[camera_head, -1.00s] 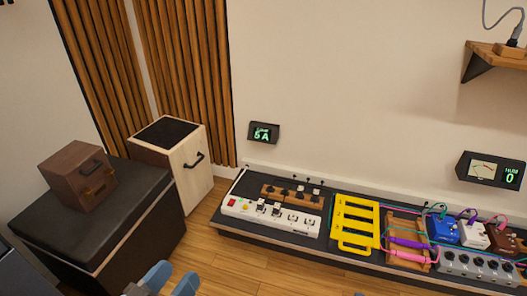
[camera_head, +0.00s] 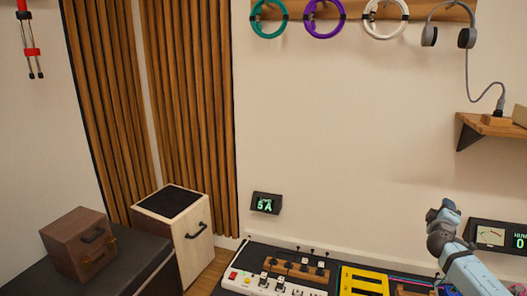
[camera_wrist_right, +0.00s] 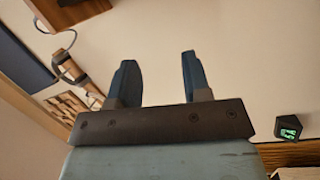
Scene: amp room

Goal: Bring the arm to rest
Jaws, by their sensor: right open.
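My right gripper (camera_wrist_right: 158,78) shows in the right wrist view with its two blue fingers apart and nothing between them. Pale wall lies beyond the fingers. In the head view a blue-grey link of my arm rises from the lower right corner, in front of the wall and the pedalboard's right part; no gripper fingers can be made out there. My left gripper is in neither view.
A dark bench (camera_head: 130,262) with a brown box (camera_head: 75,247) stands at left, beside a pale wooden box (camera_head: 190,235). A white power strip (camera_head: 262,284) and a yellow rack (camera_head: 362,282) sit on the pedalboard. A shelf (camera_head: 488,128) and hanging headphones (camera_head: 466,38) are at right.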

